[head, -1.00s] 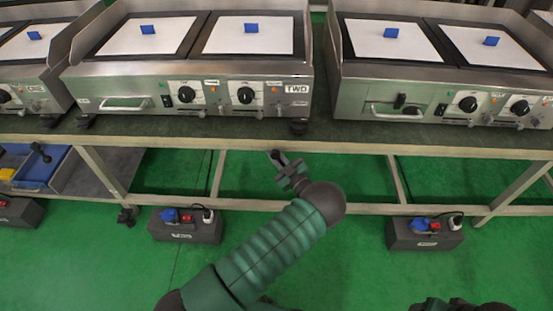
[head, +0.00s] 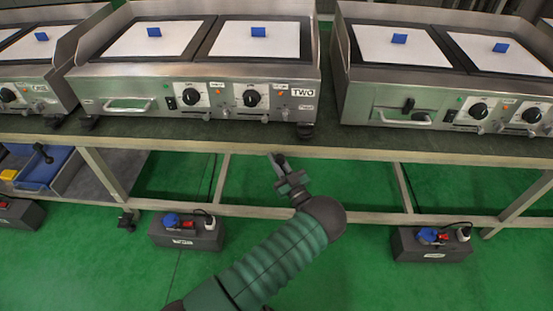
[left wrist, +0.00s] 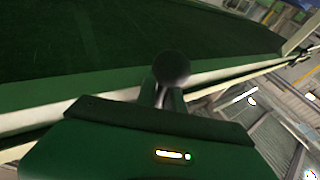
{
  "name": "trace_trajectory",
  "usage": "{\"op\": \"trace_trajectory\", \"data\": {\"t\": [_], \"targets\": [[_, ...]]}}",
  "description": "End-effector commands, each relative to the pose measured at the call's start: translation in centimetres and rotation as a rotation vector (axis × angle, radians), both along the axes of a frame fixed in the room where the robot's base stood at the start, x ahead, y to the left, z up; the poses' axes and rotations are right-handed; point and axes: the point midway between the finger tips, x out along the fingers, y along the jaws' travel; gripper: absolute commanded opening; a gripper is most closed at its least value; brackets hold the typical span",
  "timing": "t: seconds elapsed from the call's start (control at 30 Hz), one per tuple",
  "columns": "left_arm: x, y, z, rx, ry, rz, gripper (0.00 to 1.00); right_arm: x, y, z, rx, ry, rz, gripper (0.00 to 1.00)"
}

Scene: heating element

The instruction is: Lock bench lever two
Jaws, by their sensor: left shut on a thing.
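The lever for bench two shows as a dark round knob (left wrist: 172,67) in the left wrist view, at the tips of my left gripper (left wrist: 168,97). In the head view my left gripper (head: 278,163) reaches up to just below the front edge of the bench (head: 240,147), under the griddle labelled TWO (head: 302,92). Its fingers are shut on the lever. The lever's shaft and mount are hidden, so I cannot tell whether it is locked. My right gripper is not in view.
Another griddle (head: 392,103) stands at the right on the bench. Below are a lower rail (head: 370,214), a dark socket box (head: 180,233) at the left and another socket box (head: 420,247) at the right. A blue tray (head: 50,177) sits at the far left. Green floor lies open between.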

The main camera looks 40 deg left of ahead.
Motion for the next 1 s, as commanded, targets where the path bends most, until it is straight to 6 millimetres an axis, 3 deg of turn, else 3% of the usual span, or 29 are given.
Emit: {"op": "trace_trajectory", "data": {"t": [0.13,0.17,0.23,0.57,0.77,1.0], "targets": [[0.2,0.1,0.5,0.006,-0.009,-0.002,0.0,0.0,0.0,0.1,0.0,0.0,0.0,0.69],[0.2,0.1,0.5,0.006,-0.009,-0.002,0.15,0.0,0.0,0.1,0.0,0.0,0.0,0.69],[0.2,0.1,0.5,0.006,-0.007,-0.003,0.22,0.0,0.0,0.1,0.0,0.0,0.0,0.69],[0.0,-0.4,0.1,0.001,-0.003,-0.003,0.22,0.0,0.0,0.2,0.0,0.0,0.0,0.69],[-1.5,-3.8,-1.0,-0.001,0.001,-0.004,0.22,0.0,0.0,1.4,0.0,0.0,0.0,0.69],[-4.2,-10.1,-3.2,0.001,-0.001,-0.005,0.22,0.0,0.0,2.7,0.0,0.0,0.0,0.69]]}}
